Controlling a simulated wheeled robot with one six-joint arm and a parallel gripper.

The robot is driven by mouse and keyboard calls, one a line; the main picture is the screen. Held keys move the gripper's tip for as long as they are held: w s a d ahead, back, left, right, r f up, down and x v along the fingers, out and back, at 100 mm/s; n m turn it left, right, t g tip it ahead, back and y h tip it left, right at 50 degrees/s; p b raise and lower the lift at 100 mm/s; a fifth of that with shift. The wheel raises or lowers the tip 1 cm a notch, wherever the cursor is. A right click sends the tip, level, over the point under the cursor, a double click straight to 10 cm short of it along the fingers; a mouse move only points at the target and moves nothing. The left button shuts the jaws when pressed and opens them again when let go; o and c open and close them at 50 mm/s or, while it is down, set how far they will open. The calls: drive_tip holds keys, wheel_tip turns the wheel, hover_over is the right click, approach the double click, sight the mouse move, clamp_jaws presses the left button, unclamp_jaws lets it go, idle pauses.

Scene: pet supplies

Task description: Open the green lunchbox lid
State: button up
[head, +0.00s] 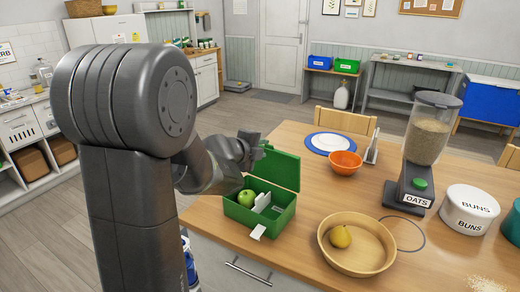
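The green lunchbox (279,217) sits on the wooden table near its front left edge. Its green lid (279,168) stands raised, about upright, along the back of the box. A green apple (246,198) and white pieces (262,202) show inside the box. A white latch tab (257,232) hangs at its front. My gripper (254,146) is at the upper left edge of the lid, above the box. I cannot tell whether it touches the lid, and its fingers are too small and partly hidden to tell if they are open.
A wooden bowl (374,268) with a yellow pear (340,237) is right of the lunchbox. An orange bowl (345,163) and a plate (330,142) lie behind. The oats dispenser (424,150) and buns container (468,211) stand further right.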

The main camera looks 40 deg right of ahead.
drive_tip(key=p+v, duration=0.1)
drive_tip(key=v, duration=1.2)
drive_tip(key=shift+s+a, duration=0.15)
drive_tip(key=shift+a, duration=0.2)
drive_tip(key=shift+r, duration=0.1)
